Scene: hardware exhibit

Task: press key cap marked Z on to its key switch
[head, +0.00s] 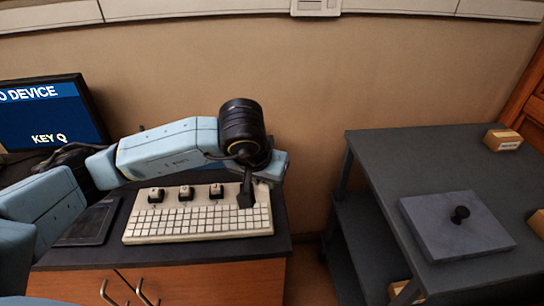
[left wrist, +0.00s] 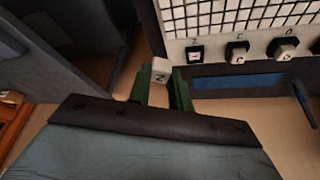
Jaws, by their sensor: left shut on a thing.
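My left gripper (head: 246,198) is over the right end of the keyboard panel (head: 200,225) in the head view. In the left wrist view its green fingers (left wrist: 160,90) are shut on a pale key cap marked Z (left wrist: 160,71). The head view hides this switch and the cap behind the gripper. My right gripper is not in view.
A monitor (head: 42,115) is at the left. A grey table (head: 390,160) with a slab and black knob (head: 460,214) stands right, across a gap.

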